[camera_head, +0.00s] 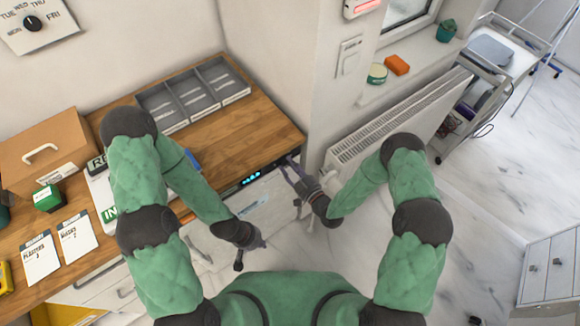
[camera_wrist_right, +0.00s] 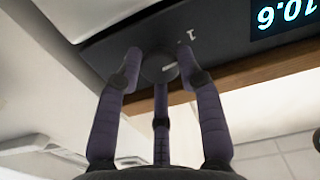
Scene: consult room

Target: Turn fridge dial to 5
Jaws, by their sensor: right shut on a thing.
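The fridge (camera_head: 265,210) has a pale front under the wooden counter, with a dark panel and a lit blue display (camera_head: 251,178) along its top. The display (camera_wrist_right: 284,14) shows upside down in the right wrist view. A dark round dial (camera_wrist_right: 160,68) sits on the panel beside it, with a white "1" near its edge. My right gripper (camera_head: 291,168) is at the panel's right end; in the right wrist view its fingers (camera_wrist_right: 160,75) are closed around the dial. The dial's setting is not clear. My left gripper (camera_head: 250,246) hangs low before the fridge, apart from it; its fingers are too small to judge.
The counter (camera_head: 235,125) holds a grey divided tray (camera_head: 195,95), a brown box with a handle (camera_head: 45,150), a green box (camera_head: 48,198) and cards. A wall corner and radiator (camera_head: 395,120) stand right of the fridge.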

